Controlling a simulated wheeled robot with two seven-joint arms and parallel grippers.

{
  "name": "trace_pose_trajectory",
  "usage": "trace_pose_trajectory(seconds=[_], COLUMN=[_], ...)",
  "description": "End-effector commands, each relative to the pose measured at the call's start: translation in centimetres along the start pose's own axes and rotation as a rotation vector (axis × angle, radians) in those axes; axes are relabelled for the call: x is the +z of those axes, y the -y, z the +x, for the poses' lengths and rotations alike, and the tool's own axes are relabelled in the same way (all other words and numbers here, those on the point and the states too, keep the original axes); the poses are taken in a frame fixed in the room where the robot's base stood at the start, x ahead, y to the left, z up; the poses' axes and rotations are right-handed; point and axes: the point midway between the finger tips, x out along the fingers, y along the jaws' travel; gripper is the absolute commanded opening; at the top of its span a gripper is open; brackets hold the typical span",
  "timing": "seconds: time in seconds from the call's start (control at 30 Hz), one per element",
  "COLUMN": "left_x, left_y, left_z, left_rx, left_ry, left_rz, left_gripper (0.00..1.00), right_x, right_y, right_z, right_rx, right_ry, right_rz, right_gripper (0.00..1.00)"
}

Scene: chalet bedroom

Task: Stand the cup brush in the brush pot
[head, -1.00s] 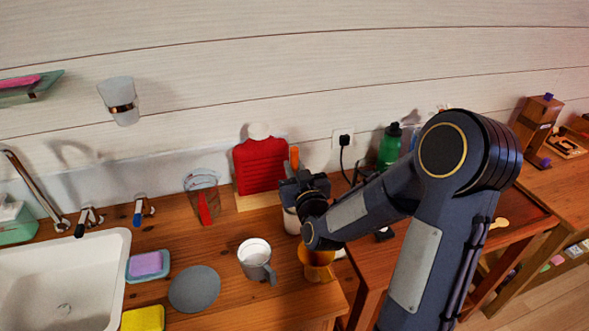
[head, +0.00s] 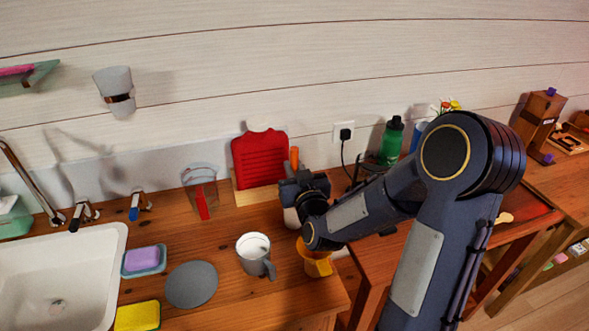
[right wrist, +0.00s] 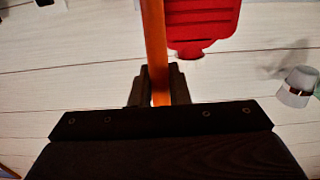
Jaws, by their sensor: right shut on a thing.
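My right gripper (head: 300,188) is shut on the orange handle of the cup brush (head: 294,155), above the back of the wooden counter. The handle sticks up nearly upright; in the right wrist view the handle (right wrist: 155,45) runs between the two fingers (right wrist: 158,88). A white rounded piece (head: 291,218) shows just below the gripper; I cannot tell whether it is the brush's head or a pot. A clear container (head: 208,187) with a red strip in it stands further left; I cannot tell if it is the brush pot. My left gripper is not in view.
A white mug (head: 252,250), an orange cup (head: 316,263) and a grey disc (head: 191,285) stand nearby. The sink (head: 60,285) is at left. Bare counter lies left of the gripper.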

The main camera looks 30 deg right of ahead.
Motion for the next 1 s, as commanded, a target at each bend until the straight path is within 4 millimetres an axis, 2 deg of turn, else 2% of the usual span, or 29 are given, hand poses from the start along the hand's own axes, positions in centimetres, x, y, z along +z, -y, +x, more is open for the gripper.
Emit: trace_pose_trajectory(seconds=[0.13, 0.17, 0.33, 0.67, 1.0], left_x=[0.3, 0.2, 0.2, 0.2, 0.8], left_y=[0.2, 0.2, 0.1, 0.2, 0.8], left_z=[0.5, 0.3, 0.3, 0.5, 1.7], left_rx=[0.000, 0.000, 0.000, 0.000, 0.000], left_ry=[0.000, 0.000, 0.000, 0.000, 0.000], left_rz=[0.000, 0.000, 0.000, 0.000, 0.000], left_gripper=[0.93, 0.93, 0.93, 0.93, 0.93], right_x=[0.5, 0.3, 0.3, 0.4, 0.5], right_y=[0.0, 0.0, 0.0, 0.0, 0.0], right_z=[0.0, 0.0, 0.0, -0.4, -5.8], right_rx=[0.000, 0.000, 0.000, 0.000, 0.000], right_ry=[-0.001, -0.001, 0.000, 0.001, -0.002], right_rz=[0.000, 0.000, 0.000, 0.000, 0.000], right_gripper=[0.00, 0.19, 0.41, 0.41, 0.41])
